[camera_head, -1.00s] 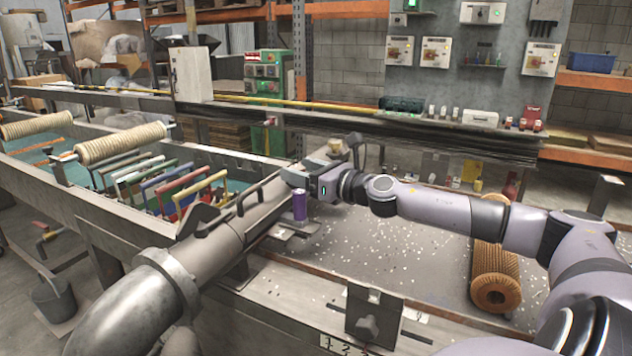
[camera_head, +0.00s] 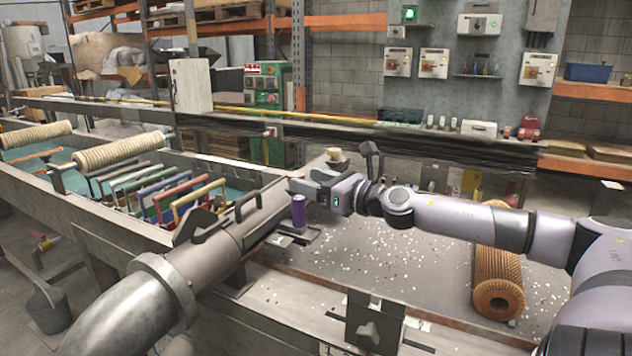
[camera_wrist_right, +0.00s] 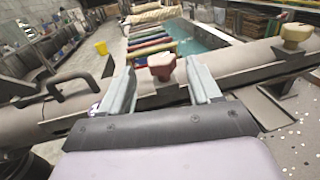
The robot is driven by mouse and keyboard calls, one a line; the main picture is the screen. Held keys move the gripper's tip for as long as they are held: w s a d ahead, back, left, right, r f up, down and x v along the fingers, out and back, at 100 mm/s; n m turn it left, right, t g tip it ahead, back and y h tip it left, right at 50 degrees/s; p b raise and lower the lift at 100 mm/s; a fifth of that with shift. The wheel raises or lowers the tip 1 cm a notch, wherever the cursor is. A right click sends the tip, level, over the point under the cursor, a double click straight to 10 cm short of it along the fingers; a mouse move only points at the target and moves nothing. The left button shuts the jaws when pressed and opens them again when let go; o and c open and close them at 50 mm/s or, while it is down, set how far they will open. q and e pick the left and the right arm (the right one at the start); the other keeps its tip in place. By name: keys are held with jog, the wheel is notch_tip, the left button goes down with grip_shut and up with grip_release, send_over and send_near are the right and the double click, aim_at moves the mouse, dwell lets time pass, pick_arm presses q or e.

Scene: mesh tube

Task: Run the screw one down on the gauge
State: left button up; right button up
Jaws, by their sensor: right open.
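My right gripper (camera_head: 298,186) is open above the far end of a long grey tube (camera_head: 228,240). In the head view this knob is hidden by the gripper. A beige knob (camera_head: 336,155) stands behind the gripper and shows at the upper right of the wrist view (camera_wrist_right: 296,36). I cannot make out a gauge scale. My left gripper is not in view.
A dark handle (camera_head: 248,206) rises from the tube. Coloured frames (camera_head: 165,195) stand in the trough at left. A ribbed brown roller (camera_head: 497,280) lies at right on the speckled bench, whose middle is mostly clear.

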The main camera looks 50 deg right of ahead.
jog(key=shift+s+d, duration=0.1)
jog(key=shift+s, duration=0.3)
dwell(0.5)
dwell(0.8)
jog(key=n+g+y, duration=0.3)
jog(key=n+y, duration=0.3)
jog(key=y, duration=0.3)
send_near(303, 174)
jog(key=shift+x, duration=1.45)
jog(key=shift+f+p+x, duration=0.15)
jog(key=shift+p+x, duration=0.4)
jog(key=shift+x, duration=1.2)
jog(key=shift+f+p+x, duration=0.15)
jog(key=shift+p+x, duration=0.4)
jog(key=shift+x, duration=1.25)
jog(key=c, duration=1.1)
